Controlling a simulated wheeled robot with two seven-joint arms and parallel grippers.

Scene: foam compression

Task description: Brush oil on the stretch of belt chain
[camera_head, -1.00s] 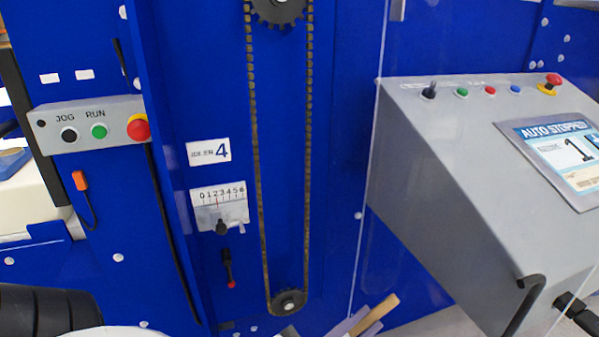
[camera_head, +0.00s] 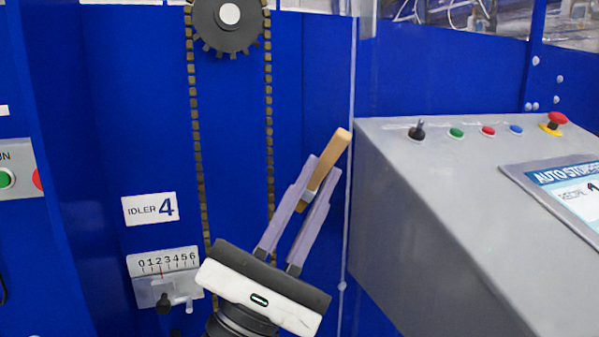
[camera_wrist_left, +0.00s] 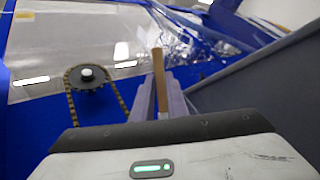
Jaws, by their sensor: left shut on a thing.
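The belt chain (camera_head: 196,130) runs as two vertical strands on the blue panel, over a dark upper sprocket (camera_head: 228,24). The sprocket also shows in the left wrist view (camera_wrist_left: 88,78), with the chain (camera_wrist_left: 71,110) below it. My left gripper (camera_head: 325,175) is shut on a wooden-handled brush (camera_head: 335,152), right of the right strand. In the left wrist view the wooden handle (camera_wrist_left: 157,62) stands up between the fingers. The brush's bristles cannot be made out. The lower chain is hidden behind my left gripper. My right gripper is not in view.
A grey control console (camera_head: 440,210) with buttons and a screen stands at the right. An "IDLER 4" label (camera_head: 150,209) and a numbered scale (camera_head: 163,264) are left of the chain. A clear panel edge (camera_head: 350,150) rises between chain and console.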

